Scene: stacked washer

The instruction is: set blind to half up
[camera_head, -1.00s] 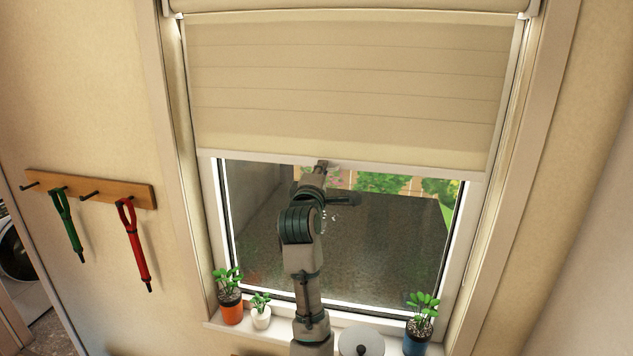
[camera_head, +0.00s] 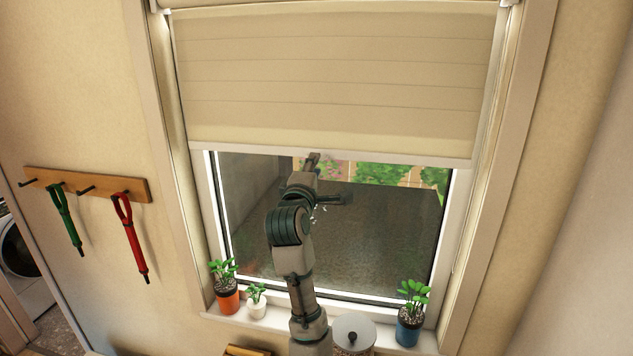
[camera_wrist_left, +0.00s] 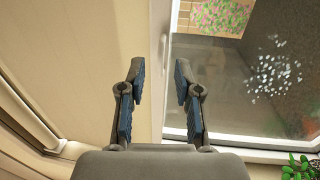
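The cream roller blind (camera_head: 330,85) hangs over the upper part of the window, and its bottom rail (camera_head: 400,158) crosses a little above the middle of the opening. My left gripper (camera_head: 313,158) overlaps the middle of this rail in the head view; I cannot tell whether it touches. In the left wrist view my left gripper (camera_wrist_left: 160,75) is open, with its two dark-padded fingers apart and nothing between them. My right gripper is not in view.
Potted plants stand on the sill, an orange pot (camera_head: 228,300) and a white pot (camera_head: 257,308) at left, a blue pot (camera_head: 408,328) at right. A lidded jar (camera_head: 354,332) stands near my arm. A hook rack (camera_head: 90,184) hangs on the left wall.

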